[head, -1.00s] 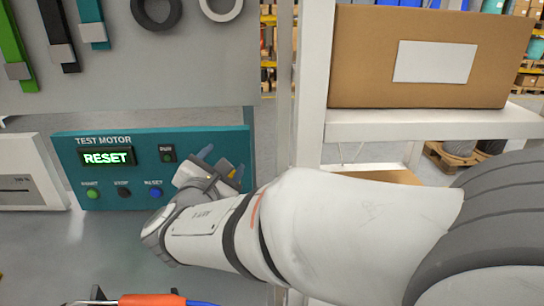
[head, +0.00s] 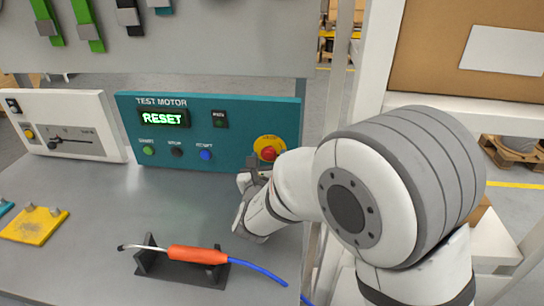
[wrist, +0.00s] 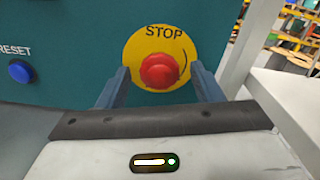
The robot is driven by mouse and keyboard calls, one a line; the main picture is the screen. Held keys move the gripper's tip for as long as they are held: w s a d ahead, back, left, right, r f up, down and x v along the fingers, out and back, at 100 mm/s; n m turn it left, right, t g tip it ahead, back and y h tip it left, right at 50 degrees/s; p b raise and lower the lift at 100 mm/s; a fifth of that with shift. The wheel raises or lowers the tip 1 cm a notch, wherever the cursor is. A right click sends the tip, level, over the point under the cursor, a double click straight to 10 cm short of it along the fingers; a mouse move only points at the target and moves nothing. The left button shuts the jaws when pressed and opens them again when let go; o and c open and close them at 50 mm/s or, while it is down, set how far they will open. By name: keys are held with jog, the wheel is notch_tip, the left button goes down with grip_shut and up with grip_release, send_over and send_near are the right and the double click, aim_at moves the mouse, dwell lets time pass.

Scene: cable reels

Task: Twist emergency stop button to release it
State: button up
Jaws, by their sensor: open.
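The emergency stop button (head: 268,153) is a red mushroom knob on a yellow disc at the right end of the teal test motor panel (head: 222,158). In the wrist view the red knob (wrist: 160,70) sits in the middle of the yellow disc marked STOP (wrist: 165,40). My gripper (wrist: 158,82) is open, one finger to the lower left of the knob and one to its lower right, with nothing between them that I can see held. In the head view my gripper (head: 254,166) is just left of and below the button, partly hidden by my arm. The panel display (head: 163,118) reads RESET in green.
Green, black and blue buttons (head: 205,155) line the panel's lower edge. An orange-handled tool (head: 198,254) with a blue cable rests in a black holder on the grey bench. A yellow plate (head: 35,224) lies at left. A white shelf post (head: 376,80) stands at right.

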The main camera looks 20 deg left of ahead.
jog(key=shift+w+a, duration=0.1)
jog(key=shift+w, duration=0.2)
